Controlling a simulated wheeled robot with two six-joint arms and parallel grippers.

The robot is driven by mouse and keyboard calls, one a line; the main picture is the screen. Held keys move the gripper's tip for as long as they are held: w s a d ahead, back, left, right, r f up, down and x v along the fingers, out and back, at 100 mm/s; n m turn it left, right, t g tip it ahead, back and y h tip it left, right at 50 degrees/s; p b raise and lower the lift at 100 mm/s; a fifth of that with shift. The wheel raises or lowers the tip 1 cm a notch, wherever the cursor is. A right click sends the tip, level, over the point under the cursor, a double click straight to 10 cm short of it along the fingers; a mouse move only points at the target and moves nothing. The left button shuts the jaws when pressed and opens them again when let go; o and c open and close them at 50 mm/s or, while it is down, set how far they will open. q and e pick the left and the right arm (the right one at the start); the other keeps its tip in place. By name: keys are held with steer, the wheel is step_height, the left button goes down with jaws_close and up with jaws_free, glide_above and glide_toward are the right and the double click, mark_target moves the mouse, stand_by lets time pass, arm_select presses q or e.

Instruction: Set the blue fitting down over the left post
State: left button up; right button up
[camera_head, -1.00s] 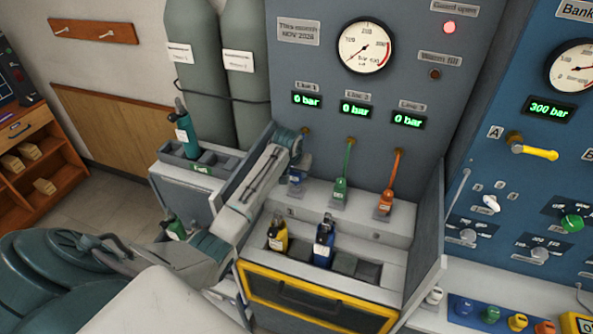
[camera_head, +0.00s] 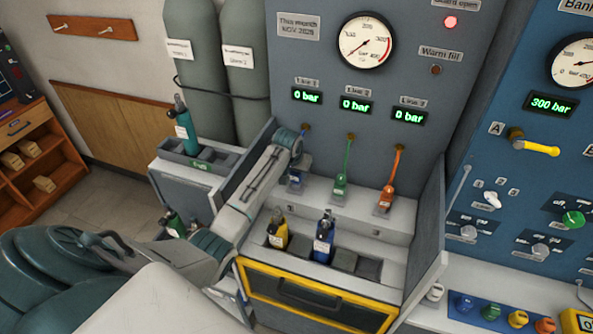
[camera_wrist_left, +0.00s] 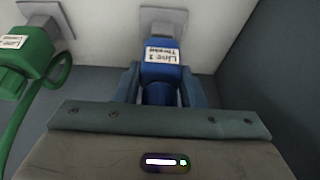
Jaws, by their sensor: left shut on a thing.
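My left gripper (camera_head: 297,166) is shut on the blue fitting (camera_wrist_left: 162,66), at the left of the ledge below the gauge panel. In the left wrist view the blue fitting sits between the two fingers, with a white "Line 1" label. Its far end is at a square grey plate (camera_wrist_left: 162,22); I cannot tell whether they touch. In the head view the blue fitting (camera_head: 294,184) is small and partly behind my wrist. I cannot make out a separate left post; the fitting and gripper may hide it. My right gripper is not in view.
A green fitting (camera_head: 341,189) and an orange fitting (camera_head: 386,194) stand to the right on hoses. A yellow bottle (camera_head: 278,232) and a blue bottle (camera_head: 323,240) stand in the tray in front. A grey side wall (camera_wrist_left: 275,75) is close on the right in the wrist view.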

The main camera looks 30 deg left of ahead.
arm_select(q)
steer(key=shift+f, duration=0.3)
steer(key=o, duration=1.2)
steer(key=shift+o, duration=0.2)
steer(key=shift+s+r, duration=0.1)
steer(key=b+v, duration=0.3)
steer(key=v, duration=0.7)
steer(key=shift+s+r+b, duration=0.15)
steer(key=shift+r+b, duration=0.15)
steer(key=shift+f, duration=0.1)
